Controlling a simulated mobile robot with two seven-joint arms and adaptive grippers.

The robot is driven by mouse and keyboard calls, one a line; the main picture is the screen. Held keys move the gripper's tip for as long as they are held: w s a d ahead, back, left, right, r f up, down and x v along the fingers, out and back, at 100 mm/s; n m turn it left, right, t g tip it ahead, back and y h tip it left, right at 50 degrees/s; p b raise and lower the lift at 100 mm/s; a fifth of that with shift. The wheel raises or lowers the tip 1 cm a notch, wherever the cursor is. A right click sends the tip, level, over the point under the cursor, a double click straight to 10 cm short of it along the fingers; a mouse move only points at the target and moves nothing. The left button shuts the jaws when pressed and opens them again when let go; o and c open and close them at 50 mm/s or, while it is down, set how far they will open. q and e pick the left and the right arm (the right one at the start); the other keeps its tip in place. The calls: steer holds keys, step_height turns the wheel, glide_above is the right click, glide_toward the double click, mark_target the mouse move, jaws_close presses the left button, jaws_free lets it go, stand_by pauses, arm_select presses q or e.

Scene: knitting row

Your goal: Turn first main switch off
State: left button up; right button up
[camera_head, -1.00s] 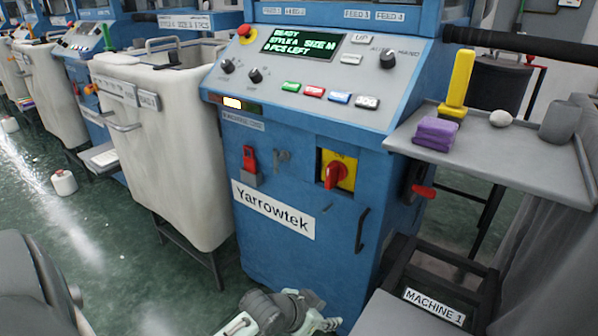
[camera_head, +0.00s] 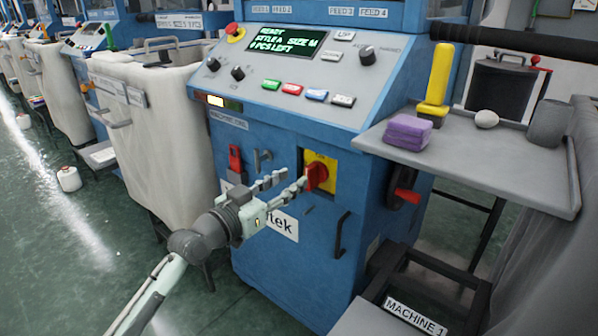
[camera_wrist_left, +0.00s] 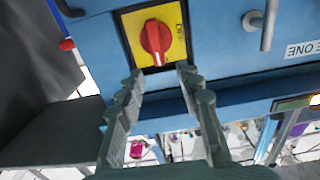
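The first machine's main switch is a red rotary knob (camera_head: 317,175) on a yellow plate (camera_head: 331,166), on the blue front panel. In the left wrist view the knob (camera_wrist_left: 155,38) stands close ahead, upright in the picture, with its white mark at the lower end. My left gripper (camera_head: 292,179) is open and empty just in front of the switch. In the wrist view its fingertips (camera_wrist_left: 160,73) are spread below the knob, apart from it. My right gripper is not in view.
A red-handled device (camera_head: 235,160) is left of the switch, and a black door handle (camera_head: 341,235) is below it. The control panel (camera_head: 290,70) overhangs above. A grey side shelf (camera_head: 540,170) with a purple block juts out right. A pale bin (camera_head: 160,150) stands left.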

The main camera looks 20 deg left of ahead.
mark_target(307, 171)
arm_select(q)
steer(key=x, duration=0.6)
steer(key=shift+c, duration=0.6)
jaws_close()
